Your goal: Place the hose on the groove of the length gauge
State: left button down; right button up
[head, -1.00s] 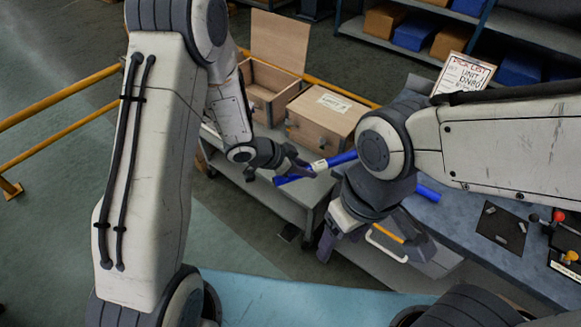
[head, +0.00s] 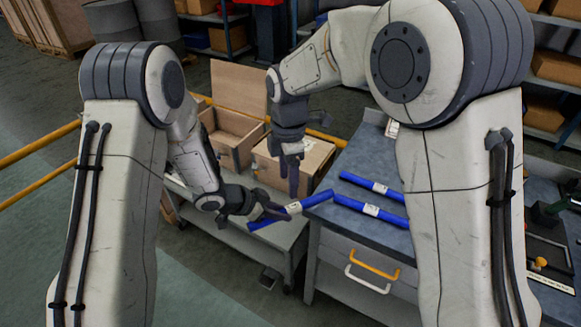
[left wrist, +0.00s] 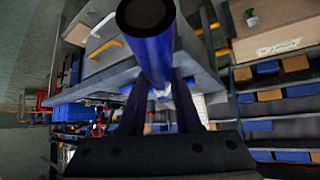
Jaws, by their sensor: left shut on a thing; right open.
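A blue hose (head: 315,201) with a white label is in my left gripper (head: 274,213), held slanted between the trolley and the bench edge. In the left wrist view the hose (left wrist: 153,55) runs between the two fingers, its dark round end close to the camera. Two more blue hoses, one behind (head: 356,180) and one nearer (head: 350,203), lie on the grey bench. My right gripper (head: 292,180) is open, pointing down just above the held hose, in front of the wooden boxes. I cannot make out the length gauge or its groove for certain.
An open wooden box (head: 228,128) and a closed one (head: 312,160) stand on the trolley at the back. The grey bench (head: 340,222) has drawers with orange and white handles. Dark fixtures (head: 545,252) sit at its right end. My right arm hides part of the bench.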

aim_at(291, 206)
jog(key=w+f, duration=0.1)
jog(key=f, duration=0.3)
jog(key=w+f+n, duration=0.1)
jog(key=f, duration=0.4)
jog(key=w+f+n, duration=0.1)
jog(key=f, duration=0.3)
jog(key=shift+w+d+f, duration=0.25)
jog(key=shift+d+f, duration=0.05)
grip_shut()
pick_arm(q)
jog(key=c, duration=0.5)
grip_release()
